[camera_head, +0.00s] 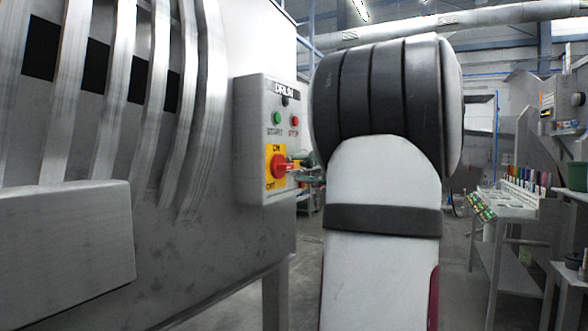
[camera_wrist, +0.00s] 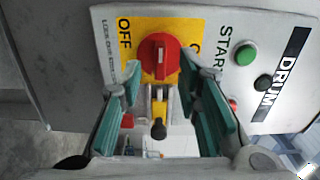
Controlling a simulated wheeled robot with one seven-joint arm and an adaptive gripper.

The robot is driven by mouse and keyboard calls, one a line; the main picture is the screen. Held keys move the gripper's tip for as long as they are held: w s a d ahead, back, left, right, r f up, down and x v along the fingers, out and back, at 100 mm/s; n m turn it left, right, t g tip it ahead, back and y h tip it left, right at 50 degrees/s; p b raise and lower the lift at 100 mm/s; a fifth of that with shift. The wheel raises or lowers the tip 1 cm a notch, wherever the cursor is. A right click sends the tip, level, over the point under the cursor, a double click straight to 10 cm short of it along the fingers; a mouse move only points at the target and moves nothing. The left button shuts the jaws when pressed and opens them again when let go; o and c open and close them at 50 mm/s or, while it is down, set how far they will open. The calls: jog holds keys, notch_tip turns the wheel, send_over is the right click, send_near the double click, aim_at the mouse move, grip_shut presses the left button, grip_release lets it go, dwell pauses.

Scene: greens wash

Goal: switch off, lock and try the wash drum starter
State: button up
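The grey wash drum starter box (camera_head: 247,150), labelled DRUM, is fixed at the right end of the machine. It has a green START button (camera_head: 277,118), a red STOP button (camera_head: 295,121) and a black button (camera_head: 284,101). Its red rotary switch (camera_head: 278,166) sits on a yellow plate with ON above and OFF below. In the wrist view the red switch (camera_wrist: 158,58) is just beyond my gripper (camera_wrist: 165,95). Its teal fingers are apart, with a yellow and black piece (camera_wrist: 158,108) between them. I cannot tell whether they touch it, or the switch's exact position.
The slatted steel drum machine (camera_head: 215,230) fills the left side. At the right, a bench (camera_head: 500,205) carries a row of coloured items and tags. A dark green bin (camera_head: 577,176) stands at the far right. Grey floor (camera_head: 455,260) shows between machine and bench.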

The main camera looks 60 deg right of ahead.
jog(key=s, duration=0.8)
jog(key=shift+d, duration=0.35)
